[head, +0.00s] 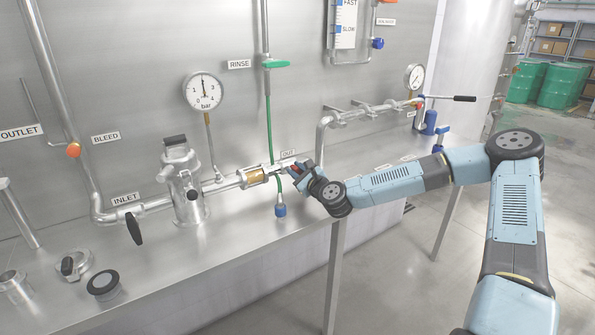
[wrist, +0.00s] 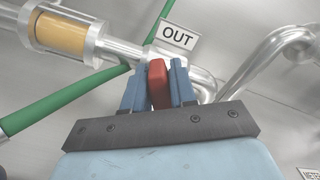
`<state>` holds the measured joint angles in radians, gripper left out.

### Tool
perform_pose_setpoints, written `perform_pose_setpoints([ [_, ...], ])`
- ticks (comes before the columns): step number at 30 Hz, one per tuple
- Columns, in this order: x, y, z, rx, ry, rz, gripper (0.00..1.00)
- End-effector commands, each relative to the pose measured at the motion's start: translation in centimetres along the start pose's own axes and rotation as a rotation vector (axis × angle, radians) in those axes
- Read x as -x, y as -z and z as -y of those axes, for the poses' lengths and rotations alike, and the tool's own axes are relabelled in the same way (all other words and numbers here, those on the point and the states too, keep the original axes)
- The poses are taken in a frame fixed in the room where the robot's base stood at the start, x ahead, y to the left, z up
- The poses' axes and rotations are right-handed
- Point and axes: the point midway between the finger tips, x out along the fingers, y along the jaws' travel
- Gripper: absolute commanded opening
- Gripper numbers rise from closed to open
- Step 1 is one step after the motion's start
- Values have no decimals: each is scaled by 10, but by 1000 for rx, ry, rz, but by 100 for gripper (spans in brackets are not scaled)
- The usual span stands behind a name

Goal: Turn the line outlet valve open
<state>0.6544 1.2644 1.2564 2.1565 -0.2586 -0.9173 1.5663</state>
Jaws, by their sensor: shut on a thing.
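The outlet valve's red handle (wrist: 157,84) stands between the two blue fingers of my gripper (wrist: 158,86) in the wrist view, below the OUT label (wrist: 178,38). My gripper is shut on this handle. In the head view my gripper (head: 291,170) reaches the pipe from the right, just right of the amber sight glass (head: 257,175), under the OUT label (head: 288,154). The valve body is mostly hidden behind the fingers in both views. The handle's angle to the pipe is hard to tell.
A green hose (head: 268,120) hangs past the pipe close to my gripper; it crosses left in the wrist view (wrist: 60,95). A strainer housing (head: 185,185) stands left. A bent pipe (head: 322,140) is at the right. The bench front (head: 240,235) is largely clear.

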Motion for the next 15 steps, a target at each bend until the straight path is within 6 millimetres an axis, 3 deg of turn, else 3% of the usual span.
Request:
perform_pose_setpoints([
  [15,0,3,-16,490,-7,1,0],
])
